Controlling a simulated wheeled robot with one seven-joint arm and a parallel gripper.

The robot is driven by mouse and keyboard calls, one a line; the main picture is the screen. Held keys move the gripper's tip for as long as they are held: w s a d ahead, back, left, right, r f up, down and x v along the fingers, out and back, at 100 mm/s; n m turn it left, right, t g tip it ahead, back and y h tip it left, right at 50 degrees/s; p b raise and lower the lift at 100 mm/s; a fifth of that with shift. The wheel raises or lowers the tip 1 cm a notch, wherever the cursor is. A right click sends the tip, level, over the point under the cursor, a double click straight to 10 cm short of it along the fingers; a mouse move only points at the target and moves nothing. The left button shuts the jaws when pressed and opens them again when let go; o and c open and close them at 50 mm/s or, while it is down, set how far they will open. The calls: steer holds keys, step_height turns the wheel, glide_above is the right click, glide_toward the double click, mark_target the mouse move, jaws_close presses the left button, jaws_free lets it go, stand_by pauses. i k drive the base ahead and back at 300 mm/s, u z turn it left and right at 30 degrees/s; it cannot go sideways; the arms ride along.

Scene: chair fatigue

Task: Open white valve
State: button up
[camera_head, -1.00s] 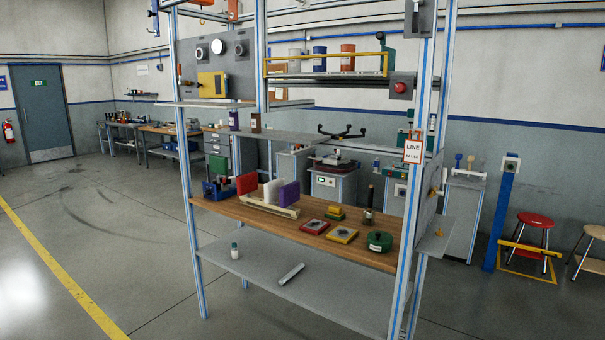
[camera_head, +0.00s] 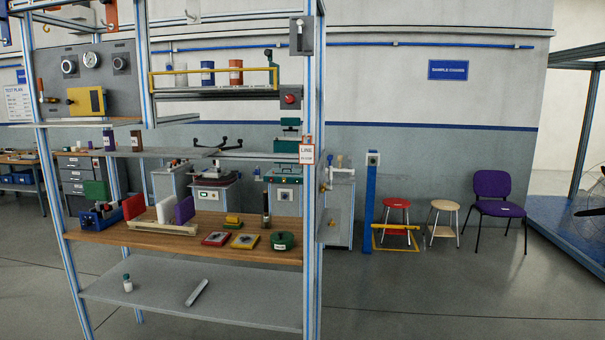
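A small grey plate (camera_head: 301,36) is fixed high on the right front post of the rack, with a small white part on it that may be the white valve (camera_head: 300,27). It is too small to tell whether it is open or closed. My gripper is not in view.
The rack holds a wooden shelf (camera_head: 150,240) with blocks and coloured plates, and a lower grey shelf (camera_head: 235,310). To the right stand a blue post (camera_head: 370,200), a red stool (camera_head: 397,204), a wooden stool (camera_head: 444,206) and a purple chair (camera_head: 493,187). Floor at front right is clear.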

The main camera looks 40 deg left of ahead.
mark_target(330, 177)
steer(key=u, duration=0.8)
steer(key=i, duration=1.15)
steer(key=u, duration=0.65)
steer(key=k, duration=0.65)
steer(key=u, duration=0.35)
steer(key=i, duration=0.55)
steer(key=u, duration=0.6)
steer(key=i, duration=1.1)
steer(key=z, duration=0.35)
